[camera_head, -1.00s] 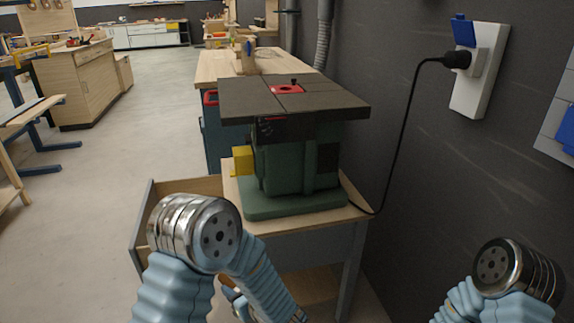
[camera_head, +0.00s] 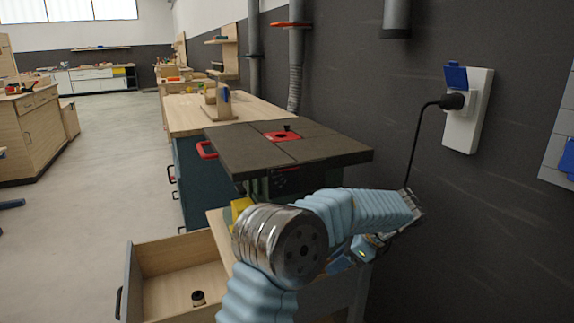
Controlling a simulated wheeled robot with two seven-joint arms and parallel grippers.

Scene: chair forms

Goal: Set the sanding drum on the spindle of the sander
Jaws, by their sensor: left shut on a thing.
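The sander (camera_head: 226,146) stands on a wooden bench, with a dark flat table top. A red insert (camera_head: 283,136) lies in that top, and a short black spindle (camera_head: 287,127) shows at it. My left gripper (camera_head: 340,263) is low in front of the sander, below the table top and partly behind my own arm. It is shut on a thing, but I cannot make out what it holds. A small dark cylindrical piece (camera_head: 198,297) stands in the open drawer; I cannot tell if it is a sanding drum. My right gripper is out of view.
The open wooden drawer (camera_head: 183,258) juts out at the lower left. A black plug and cord (camera_head: 420,125) hang from the wall socket (camera_head: 468,110) on the right. Another workbench (camera_head: 245,105) stands behind the sander.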

